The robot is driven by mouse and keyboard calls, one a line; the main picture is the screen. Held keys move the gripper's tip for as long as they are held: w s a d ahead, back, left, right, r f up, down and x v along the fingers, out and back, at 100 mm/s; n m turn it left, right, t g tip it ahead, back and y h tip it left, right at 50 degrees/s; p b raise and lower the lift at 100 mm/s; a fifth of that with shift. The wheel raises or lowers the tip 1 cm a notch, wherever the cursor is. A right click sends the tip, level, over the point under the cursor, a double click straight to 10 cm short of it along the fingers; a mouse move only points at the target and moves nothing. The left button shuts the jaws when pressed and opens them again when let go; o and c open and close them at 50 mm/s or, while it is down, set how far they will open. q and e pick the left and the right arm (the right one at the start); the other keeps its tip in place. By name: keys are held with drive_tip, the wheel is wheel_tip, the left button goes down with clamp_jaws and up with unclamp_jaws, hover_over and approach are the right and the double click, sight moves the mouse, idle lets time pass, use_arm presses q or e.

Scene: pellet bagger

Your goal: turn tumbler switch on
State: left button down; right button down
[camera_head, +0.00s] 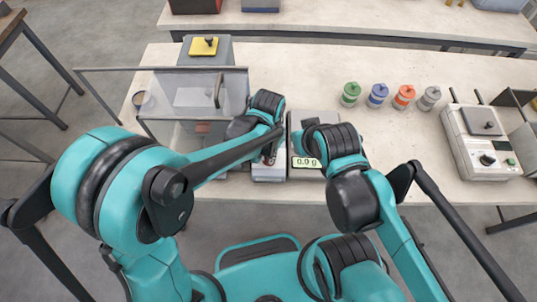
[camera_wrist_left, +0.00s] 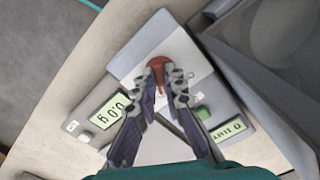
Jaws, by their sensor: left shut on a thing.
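A red switch handle (camera_wrist_left: 160,68) stands on a pale plate on top of a small grey control box (camera_wrist_left: 140,62). My left gripper (camera_wrist_left: 164,72) is shut on the red handle, one fingertip on each side. In the head view my left gripper (camera_head: 270,150) is over the control box (camera_head: 268,173), partly hidden by its own wrist.
A scale (camera_head: 307,163) reading 0.0 g stands right of the control box. A clear-walled enclosure (camera_head: 175,92) is at the left. Several coloured jars, including a green one (camera_head: 350,94), stand at the right. A sealer-like machine (camera_head: 480,140) is at the far right. The table's back middle is clear.

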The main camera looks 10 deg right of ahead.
idle(0.4)
use_arm(q)
drive_tip(key=c, duration=1.6)
unclamp_jaws()
wheel_tip(320, 180, up, 12)
drive_tip(key=shift+s, duration=0.1)
